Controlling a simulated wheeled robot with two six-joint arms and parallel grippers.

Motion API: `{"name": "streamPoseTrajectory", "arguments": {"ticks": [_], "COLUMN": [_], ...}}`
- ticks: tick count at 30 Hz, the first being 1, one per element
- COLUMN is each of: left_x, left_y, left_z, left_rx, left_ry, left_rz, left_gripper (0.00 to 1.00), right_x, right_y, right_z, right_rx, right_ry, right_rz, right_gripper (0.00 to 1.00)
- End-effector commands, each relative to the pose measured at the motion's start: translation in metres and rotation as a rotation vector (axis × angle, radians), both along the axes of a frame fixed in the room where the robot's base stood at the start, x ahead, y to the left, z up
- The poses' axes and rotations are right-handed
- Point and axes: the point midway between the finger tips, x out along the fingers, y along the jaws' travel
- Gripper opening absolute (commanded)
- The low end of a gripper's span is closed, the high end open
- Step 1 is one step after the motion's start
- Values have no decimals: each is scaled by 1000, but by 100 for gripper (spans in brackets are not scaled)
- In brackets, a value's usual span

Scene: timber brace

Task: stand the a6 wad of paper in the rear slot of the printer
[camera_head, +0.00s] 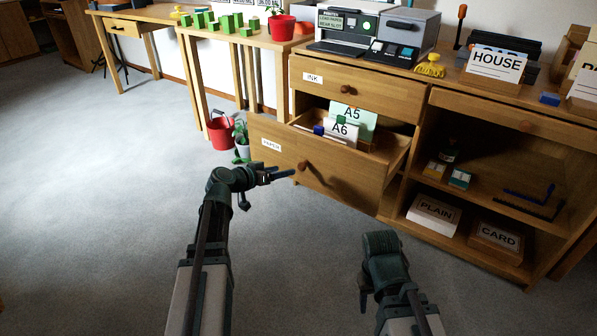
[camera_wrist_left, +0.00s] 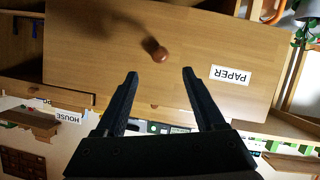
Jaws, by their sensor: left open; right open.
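The A6 wad (camera_head: 340,132) is white and stands in the open paper drawer (camera_head: 330,176), in front of the greenish A5 wad (camera_head: 352,117). The drawer's lower edges hide the wad's bottom. The printer (camera_head: 349,36) sits on the cabinet top with a lit screen and a sign about its rear slot; I cannot make out the slot itself. My left gripper (camera_head: 291,173) is open and empty, in front of the drawer front near its round knob (camera_head: 302,166). In the left wrist view its fingers (camera_wrist_left: 160,73) flank the knob (camera_wrist_left: 160,54) without visible contact. My right gripper (camera_head: 364,296) is open, low and apart from the furniture.
Small blue and green pieces are beside the wads in the drawer. A closed ink drawer (camera_head: 351,89) is above. Open shelves on the right hold PLAIN (camera_head: 433,213) and CARD (camera_head: 496,240) boxes. A red bucket (camera_head: 220,130) and plant pot stand left. The front floor is clear.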

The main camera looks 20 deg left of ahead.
Motion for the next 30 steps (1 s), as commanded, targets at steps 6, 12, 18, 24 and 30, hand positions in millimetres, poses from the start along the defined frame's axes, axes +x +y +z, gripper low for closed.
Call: {"name": "streamPoseTrajectory", "arguments": {"ticks": [6,12,18,24,30], "left_x": [41,65,76,78,78], "left_y": [-19,-31,-37,-38,-38], "left_z": [-21,-31,-35,-35,-35], "left_rx": [0,1,0,0,0], "left_ry": [0,0,0,0,1], "left_rz": [-3,-2,0,0,0], "left_gripper": [71,71,71,71,62], "right_x": [0,0,0,0,0], "right_y": [0,0,0,0,0], "right_z": [-21,-31,-35,-35,-35], "right_rx": [0,0,0,0,0], "right_ry": [-1,-1,0,0,0], "right_rz": [0,0,0,0,0], "right_gripper": [50,50,50,50,50]}}
